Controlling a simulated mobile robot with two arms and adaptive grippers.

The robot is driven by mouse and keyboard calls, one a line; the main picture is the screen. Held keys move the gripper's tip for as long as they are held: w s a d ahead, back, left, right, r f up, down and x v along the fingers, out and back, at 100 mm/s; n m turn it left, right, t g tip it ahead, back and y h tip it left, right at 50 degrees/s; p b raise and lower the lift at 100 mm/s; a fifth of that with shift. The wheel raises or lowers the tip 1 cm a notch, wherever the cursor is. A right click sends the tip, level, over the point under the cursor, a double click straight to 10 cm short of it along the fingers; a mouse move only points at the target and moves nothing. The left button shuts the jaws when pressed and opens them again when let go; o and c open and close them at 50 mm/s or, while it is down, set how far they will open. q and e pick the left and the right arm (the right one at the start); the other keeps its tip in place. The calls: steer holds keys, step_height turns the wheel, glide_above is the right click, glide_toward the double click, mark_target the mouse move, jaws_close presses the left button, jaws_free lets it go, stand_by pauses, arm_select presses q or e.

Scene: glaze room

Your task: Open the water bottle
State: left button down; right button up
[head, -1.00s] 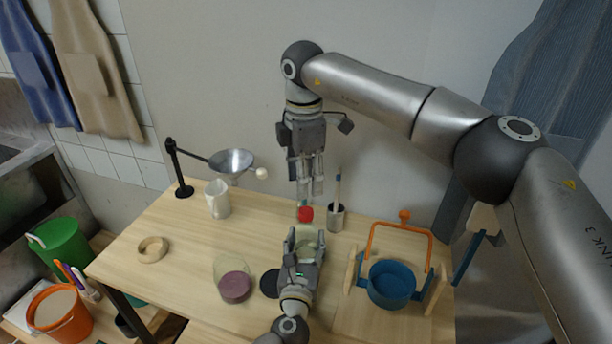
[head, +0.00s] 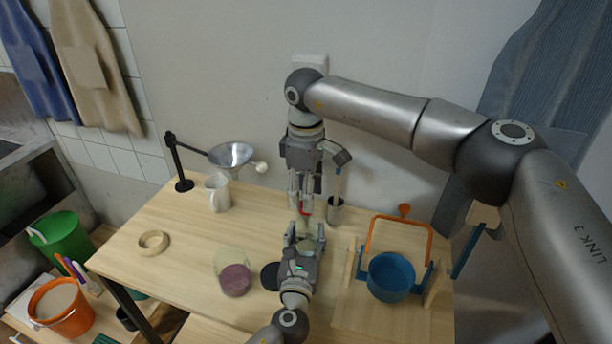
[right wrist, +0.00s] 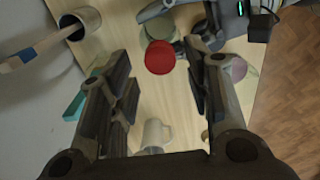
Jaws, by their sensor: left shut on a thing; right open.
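The water bottle's red cap (right wrist: 160,57) shows clearly in the right wrist view, with part of its pale green body (right wrist: 158,28) beyond it. In the head view the red cap (head: 304,211) shows only as a small patch between the fingers, and most of the bottle is hidden by my grippers. My left gripper (head: 304,236) is shut on the bottle's body from the front. My right gripper (head: 303,207) points down from above and is open. In the right wrist view its fingers (right wrist: 157,65) stand on either side of the cap with a gap on both sides.
A grey cup with a brush (head: 335,213) stands close to the right gripper. A blue pot (head: 391,280) on a wooden stand is to the right. A glass with purple contents (head: 235,279) and a black disc (head: 269,277) lie left. A white mug (head: 217,196) is farther back.

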steer(key=shift+f, duration=1.25)
